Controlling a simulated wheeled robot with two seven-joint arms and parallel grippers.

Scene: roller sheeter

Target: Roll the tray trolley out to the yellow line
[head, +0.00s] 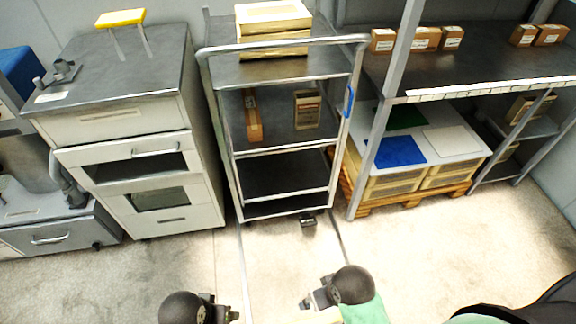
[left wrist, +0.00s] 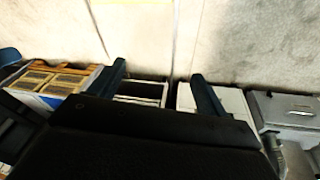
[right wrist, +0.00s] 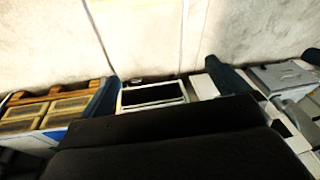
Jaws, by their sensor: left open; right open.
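The tray trolley (head: 281,151) stands upright in the head view, between a grey cabinet and a shelf rack. Its metal push bar (head: 285,42) runs across the top front. Boxes (head: 274,27) sit on its top, and an orange-brown item (head: 253,115) and a carton (head: 307,109) on the shelf below. Its lower part shows in the left wrist view (left wrist: 140,101) and right wrist view (right wrist: 152,105). My left gripper (left wrist: 158,84) and right gripper (right wrist: 161,82) are open and empty, apart from the trolley.
The cabinet (head: 160,183) stands close on the trolley's left. The rack's post (head: 379,140) and a wooden pallet (head: 410,203) with crates are close on its right. Two thin strips (head: 241,265) run along the floor from the trolley towards me. The floor between is clear.

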